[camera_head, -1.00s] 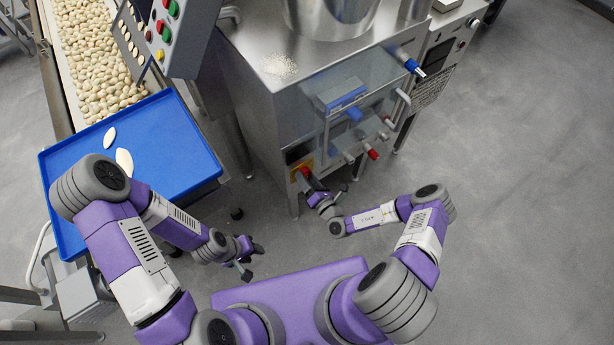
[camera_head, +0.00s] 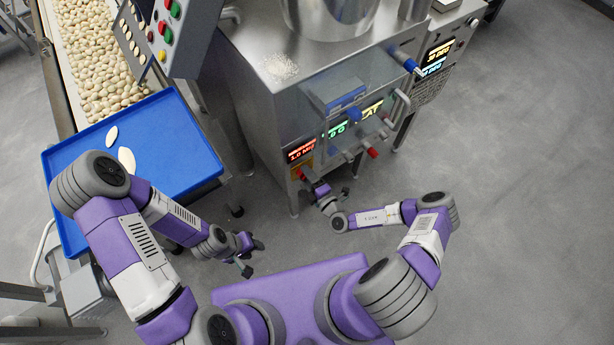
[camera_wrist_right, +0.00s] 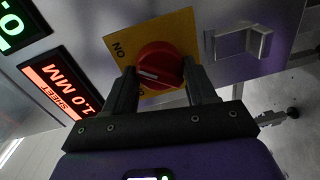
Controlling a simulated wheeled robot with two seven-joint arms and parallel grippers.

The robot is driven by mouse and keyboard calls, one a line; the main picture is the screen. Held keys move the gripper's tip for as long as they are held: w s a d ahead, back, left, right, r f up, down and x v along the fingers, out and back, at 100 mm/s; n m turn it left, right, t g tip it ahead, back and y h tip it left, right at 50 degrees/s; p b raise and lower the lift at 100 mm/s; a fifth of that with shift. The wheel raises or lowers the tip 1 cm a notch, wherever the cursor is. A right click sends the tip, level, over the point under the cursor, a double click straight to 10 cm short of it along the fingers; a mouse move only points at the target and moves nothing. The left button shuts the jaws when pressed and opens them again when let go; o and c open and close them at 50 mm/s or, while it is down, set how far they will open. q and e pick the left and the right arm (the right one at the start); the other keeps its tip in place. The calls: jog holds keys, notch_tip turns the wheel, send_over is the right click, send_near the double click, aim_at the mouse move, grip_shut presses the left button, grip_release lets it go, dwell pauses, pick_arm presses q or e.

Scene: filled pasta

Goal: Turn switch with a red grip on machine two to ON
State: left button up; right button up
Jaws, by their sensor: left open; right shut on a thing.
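The red switch grip (camera_wrist_right: 160,66) sits on a yellow plate (camera_wrist_right: 188,24) on the front of the steel machine (camera_head: 262,105). My right gripper (camera_wrist_right: 160,75) is shut on it, one finger on each side. The grip's white mark is near-horizontal in the right wrist view. The word ON shows at the plate's left; another label below is mostly hidden. In the head view the grip (camera_head: 302,173) is small, at the machine's lower left corner. My left gripper (camera_head: 252,257) is open and empty, away from the machine.
A lit red display (camera_wrist_right: 64,85) reads "1.0 MM SHEET", with a green one (camera_wrist_right: 14,26) beside it. A metal latch (camera_wrist_right: 245,43) is on the switch's other side. A blue tray (camera_head: 185,130) and a conveyor of pasta (camera_head: 90,55) stand left. The floor at right is clear.

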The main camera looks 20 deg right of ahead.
jog(key=shift+s+a+m, duration=0.1)
jog(key=shift+m, duration=0.4)
jog(key=o, duration=1)
jog(key=shift+o, duration=0.2)
jog(key=p+v, duration=0.1)
jog(key=v, duration=0.6)
jog(key=shift+s+p, duration=0.2)
jog(key=shift+p, duration=0.1)
